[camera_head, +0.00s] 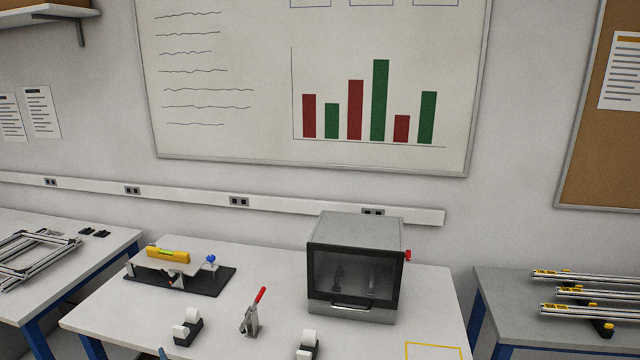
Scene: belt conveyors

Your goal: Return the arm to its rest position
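Neither of my arms nor grippers shows in the head view. The white workbench (232,275) fills the lower middle of the view. On its left part, a black plate (215,283) carries a grey tilted platform with a yellow level (168,256) and a blue knob (211,260). A grey box with a dark glass door (355,268) stands at the back right of the bench, its door shut. A toggle clamp with a red handle (252,314) stands in front of it to the left.
Two black holders with white tops, one left (187,327) and one right (308,346), stand near the front. A yellow outline (433,346) marks the front right. A left table (70,262) holds metal frames; a right table (510,317) holds rails. Gaps separate the tables.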

